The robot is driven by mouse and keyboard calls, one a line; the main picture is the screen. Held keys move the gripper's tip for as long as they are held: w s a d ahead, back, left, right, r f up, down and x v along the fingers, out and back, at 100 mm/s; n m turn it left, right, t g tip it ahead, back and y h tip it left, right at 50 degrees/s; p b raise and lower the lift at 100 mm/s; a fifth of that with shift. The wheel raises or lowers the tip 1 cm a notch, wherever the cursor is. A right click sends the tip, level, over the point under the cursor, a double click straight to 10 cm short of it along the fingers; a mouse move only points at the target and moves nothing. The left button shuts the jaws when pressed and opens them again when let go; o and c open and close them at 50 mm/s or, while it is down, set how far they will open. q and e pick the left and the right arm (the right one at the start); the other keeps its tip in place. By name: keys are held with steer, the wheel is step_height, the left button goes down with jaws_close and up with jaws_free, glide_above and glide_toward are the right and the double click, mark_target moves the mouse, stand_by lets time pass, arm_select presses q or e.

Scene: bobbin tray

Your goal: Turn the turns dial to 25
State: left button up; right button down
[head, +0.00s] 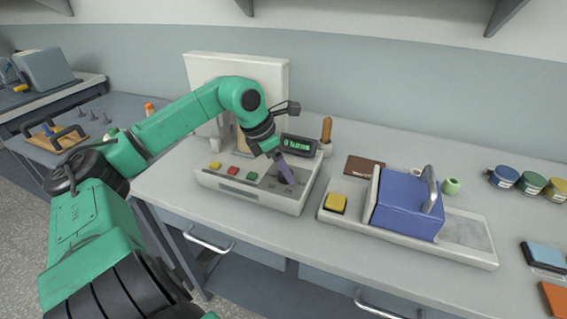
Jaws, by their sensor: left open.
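A beige control box (230,182) stands on the bench in the middle of the view. Its top has a yellow button (215,165), a red button (233,171) and a green button (251,177). A small dark display (299,144) at its back shows green text that looks like "0 turns". My left gripper (288,180) points down at the right part of the box's top. It is open. The turns dial cannot be made out; the gripper covers that spot, and I cannot tell whether the fingers touch it. My right gripper is not in view.
A blue block-shaped unit (408,205) with a metal handle sits on a pale base right of the box, beside a yellow button (335,203). A wooden-handled tool (326,129) stands behind the box. Several coloured tins (503,177) are at the right. The front bench strip is clear.

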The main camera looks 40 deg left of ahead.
arm_select(q)
steer(key=shift+d+f, duration=0.1)
steer(key=shift+f, duration=0.25)
steer(key=shift+w, duration=0.1)
jaws_close()
